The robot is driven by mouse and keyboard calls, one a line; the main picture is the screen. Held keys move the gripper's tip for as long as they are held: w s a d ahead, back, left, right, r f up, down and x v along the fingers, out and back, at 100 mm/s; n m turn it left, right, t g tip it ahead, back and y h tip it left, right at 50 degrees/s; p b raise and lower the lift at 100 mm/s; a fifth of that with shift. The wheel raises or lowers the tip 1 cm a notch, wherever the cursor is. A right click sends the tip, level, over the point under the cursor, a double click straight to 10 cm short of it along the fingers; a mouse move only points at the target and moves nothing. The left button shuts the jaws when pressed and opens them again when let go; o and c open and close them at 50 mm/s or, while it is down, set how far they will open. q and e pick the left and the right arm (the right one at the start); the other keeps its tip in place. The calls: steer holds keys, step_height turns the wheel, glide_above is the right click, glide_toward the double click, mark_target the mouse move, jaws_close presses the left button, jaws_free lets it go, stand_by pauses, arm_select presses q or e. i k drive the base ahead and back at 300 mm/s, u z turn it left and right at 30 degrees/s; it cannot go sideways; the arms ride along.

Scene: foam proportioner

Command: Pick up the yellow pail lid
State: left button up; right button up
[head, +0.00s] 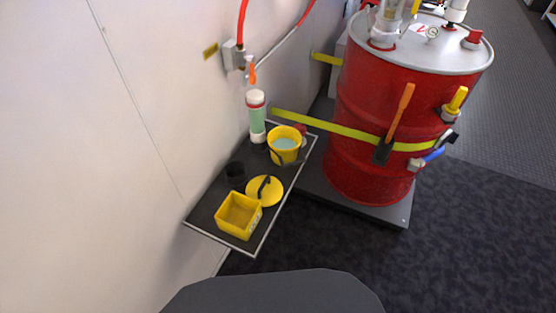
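The yellow pail lid (272,196) is a round disc with a dark handle across its top. It lies on the dark shelf (207,207), between the yellow pail (285,154) and a yellow rectangular bin (239,227). The bin's upper right corner is close to the lid's lower left edge; I cannot tell whether they touch. The pail stands upright and open, with pale bluish contents and a dark handle at its front. Neither of my grippers shows in the head view.
A red drum (370,105) with a yellow strap stands to the right. An orange-handled valve (251,70) is on the wall. Dark floor lies clear at lower right.

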mark_target(266, 189)
steer(key=z, duration=2.25)
steer(key=i, duration=2.2)
steer(key=u, duration=3)
